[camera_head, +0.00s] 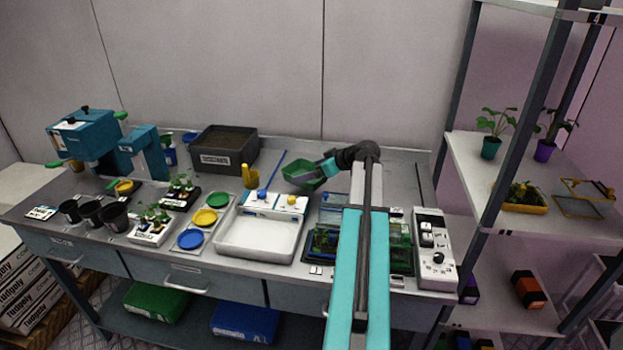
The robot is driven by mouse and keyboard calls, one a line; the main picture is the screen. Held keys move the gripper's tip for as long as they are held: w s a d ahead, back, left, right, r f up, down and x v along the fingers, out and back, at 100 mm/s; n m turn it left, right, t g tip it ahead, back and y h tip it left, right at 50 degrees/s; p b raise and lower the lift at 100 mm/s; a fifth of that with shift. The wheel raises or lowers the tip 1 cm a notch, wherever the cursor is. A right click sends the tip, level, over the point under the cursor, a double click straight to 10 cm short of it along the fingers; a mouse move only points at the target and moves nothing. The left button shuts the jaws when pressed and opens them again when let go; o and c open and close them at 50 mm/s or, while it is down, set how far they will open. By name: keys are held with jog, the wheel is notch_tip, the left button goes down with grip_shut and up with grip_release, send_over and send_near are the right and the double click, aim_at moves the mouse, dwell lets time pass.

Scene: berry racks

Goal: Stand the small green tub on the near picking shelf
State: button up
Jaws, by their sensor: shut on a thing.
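The small green tub (297,177) is above the back middle of the grey workbench, just left of my arm's end. It looks tilted, with its open top partly toward the camera. My gripper (322,170) reaches in from the right and is shut on the tub's right side; the fingertips are partly hidden at the tub. A rack stands at the right. Its upper shelf (468,160) carries plants in pots, and a lower shelf (505,262) carries boxes. I cannot tell which of these is the near picking shelf.
My arm crosses the bench's right side. A black soil bin (222,150) stands behind left. A control box (433,250) sits near the rack post (520,110). A yellow wire frame (583,200) is on the upper shelf.

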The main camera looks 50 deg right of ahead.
aim_at(312, 182)
dwell(0.3)
jog(key=shift+f+p, duration=0.45)
jog(key=shift+f, duration=1.4)
jog(key=shift+f, duration=0.15)
jog(key=o, duration=0.9)
jog(key=shift+r, duration=0.2)
jog(key=shift+s+r, duration=0.1)
jog(key=shift+s, duration=0.2)
jog(key=b+v, duration=0.2)
jog(key=v, duration=0.9)
jog(key=shift+r, duration=0.2)
